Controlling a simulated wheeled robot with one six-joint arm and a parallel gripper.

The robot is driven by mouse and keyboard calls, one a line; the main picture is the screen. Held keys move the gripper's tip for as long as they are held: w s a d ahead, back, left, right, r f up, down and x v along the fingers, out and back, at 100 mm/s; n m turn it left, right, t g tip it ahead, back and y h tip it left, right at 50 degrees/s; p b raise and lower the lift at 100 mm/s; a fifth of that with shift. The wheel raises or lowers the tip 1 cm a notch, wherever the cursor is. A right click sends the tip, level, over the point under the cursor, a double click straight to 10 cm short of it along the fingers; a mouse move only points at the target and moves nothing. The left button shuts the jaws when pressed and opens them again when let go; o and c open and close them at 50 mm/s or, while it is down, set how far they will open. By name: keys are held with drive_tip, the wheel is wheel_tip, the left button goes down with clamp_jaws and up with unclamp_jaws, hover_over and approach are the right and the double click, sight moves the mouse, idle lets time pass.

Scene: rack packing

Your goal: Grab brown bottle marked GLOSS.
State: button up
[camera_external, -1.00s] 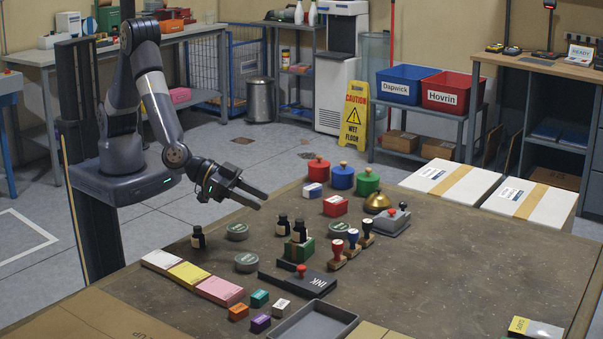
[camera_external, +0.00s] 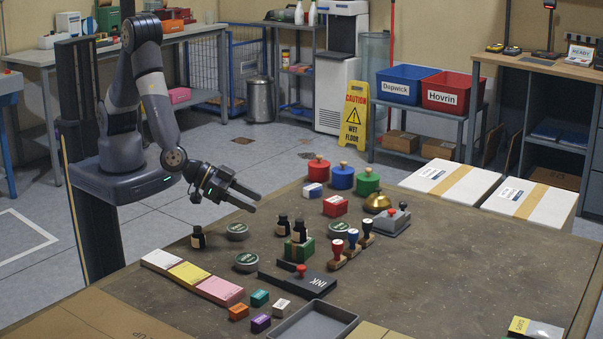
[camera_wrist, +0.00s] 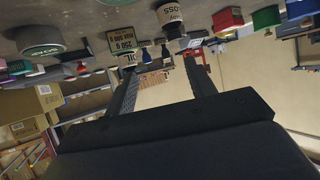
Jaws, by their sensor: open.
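Three small dark bottles with pale labels stand in the external view. One bottle (camera_external: 198,238) is at the table's near left edge. Another bottle (camera_external: 283,225) stands mid-table, and a third (camera_external: 299,232) is on a green block (camera_external: 299,249). In the upside-down wrist view, a dark bottle (camera_wrist: 169,14) has a white label reading "OSS", its start cut off; it appears to be the mid-table one. My gripper (camera_external: 254,203) is open and empty above the table's left edge, apart from the bottles. Its fingers (camera_wrist: 161,63) point towards the "OSS" bottle.
Round tins (camera_external: 237,231) and (camera_external: 246,262) flank the bottles. The table's right side (camera_external: 480,265) is mostly clear.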

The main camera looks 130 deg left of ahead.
sight(283, 219)
drive_tip(key=shift+s+a+f+n+g, duration=0.15)
drive_tip(key=shift+s+a+f, duration=0.1)
drive_tip(key=shift+a+f, duration=0.2)
drive_tip(key=shift+s+a+f+n+g, duration=0.15)
drive_tip(key=shift+s+a+f, duration=0.15)
drive_tip(key=shift+a, duration=0.25)
drive_tip(key=x, duration=0.3)
drive_tip(key=shift+w+a+f, duration=0.15)
drive_tip(key=shift+w+f, duration=0.05)
drive_tip(key=shift+w, duration=0.1)
drive_tip(key=shift+p+x, duration=0.6)
drive_tip(key=shift+x, duration=2.3)
drive_tip(key=shift+s+f, duration=0.1)
drive_tip(key=shift+s, duration=0.05)
drive_tip(key=c, duration=1)
